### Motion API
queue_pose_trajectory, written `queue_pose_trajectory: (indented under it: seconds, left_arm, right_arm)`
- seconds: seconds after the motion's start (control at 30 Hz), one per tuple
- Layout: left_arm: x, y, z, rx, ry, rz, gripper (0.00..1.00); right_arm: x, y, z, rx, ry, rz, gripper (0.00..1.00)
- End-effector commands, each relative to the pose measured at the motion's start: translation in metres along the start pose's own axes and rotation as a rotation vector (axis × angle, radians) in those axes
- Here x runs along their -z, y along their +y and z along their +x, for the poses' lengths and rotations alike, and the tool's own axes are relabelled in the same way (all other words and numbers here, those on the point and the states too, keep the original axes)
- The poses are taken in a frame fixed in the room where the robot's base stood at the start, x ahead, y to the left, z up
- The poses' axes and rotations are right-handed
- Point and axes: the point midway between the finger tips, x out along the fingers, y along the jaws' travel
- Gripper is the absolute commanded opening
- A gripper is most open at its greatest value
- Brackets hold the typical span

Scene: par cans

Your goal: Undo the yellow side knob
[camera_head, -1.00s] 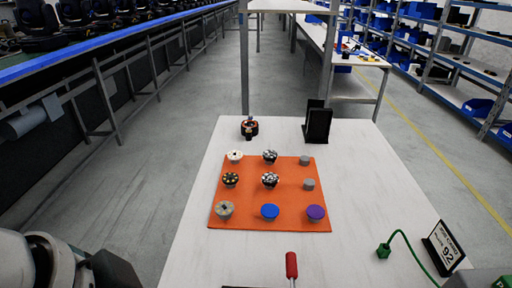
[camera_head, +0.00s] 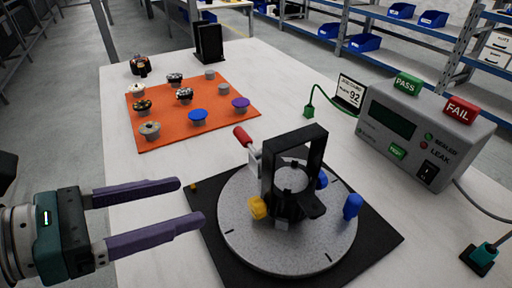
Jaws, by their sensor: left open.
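The yellow side knob (camera_head: 258,208) sits on the left side of a black clamp fixture (camera_head: 292,180). The fixture stands on a round grey turntable (camera_head: 235,235) on a black base plate. Blue knobs show on its right side, one nearer (camera_head: 352,206) and one partly hidden behind the frame. My left gripper (camera_head: 190,203) comes in from the left with two purple-grey fingers spread apart and nothing between them. Its fingertips point toward the yellow knob and are apart from it. My right gripper is not in view.
A red-handled toggle (camera_head: 242,136) rises behind the fixture. An orange mat (camera_head: 170,139) holds several caps. A tester box (camera_head: 425,130) with PASS and FAIL blocks stands at right, near a job card (camera_head: 350,91). A teal connector (camera_head: 483,257) lies at lower right.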

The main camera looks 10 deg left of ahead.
Motion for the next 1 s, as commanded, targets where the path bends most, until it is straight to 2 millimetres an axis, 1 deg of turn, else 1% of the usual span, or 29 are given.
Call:
queue_pose_trajectory:
  seconds: [0.03, 0.13, 0.27, 0.5, 0.6, 0.7, 0.8, 1.0]
  left_arm:
    - [0.015, -0.003, 0.000, 0.042, 0.031, 0.070, 0.69]
    - [0.025, -0.009, -0.001, 0.092, 0.060, 0.145, 0.69]
    - [0.025, -0.011, 0.012, 0.099, 0.060, 0.155, 0.69]
    - [0.028, -0.015, 0.059, 0.098, 0.058, 0.151, 0.69]
    - [0.029, -0.018, 0.075, 0.099, 0.058, 0.151, 0.69]
    - [0.030, -0.018, 0.087, 0.097, 0.059, 0.151, 0.69]
    - [0.031, -0.019, 0.093, 0.098, 0.060, 0.151, 0.69]
    - [0.030, -0.020, 0.095, 0.098, 0.061, 0.151, 0.69]
  right_arm:
    - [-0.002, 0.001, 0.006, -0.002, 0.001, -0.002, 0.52]
    - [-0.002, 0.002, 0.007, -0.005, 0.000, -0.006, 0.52]
    - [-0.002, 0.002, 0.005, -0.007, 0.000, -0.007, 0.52]
    - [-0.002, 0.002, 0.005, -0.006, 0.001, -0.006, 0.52]
    - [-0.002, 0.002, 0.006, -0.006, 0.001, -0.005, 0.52]
    - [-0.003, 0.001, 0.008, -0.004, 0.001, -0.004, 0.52]
    - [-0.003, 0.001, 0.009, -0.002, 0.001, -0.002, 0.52]
    - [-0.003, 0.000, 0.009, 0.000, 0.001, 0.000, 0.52]
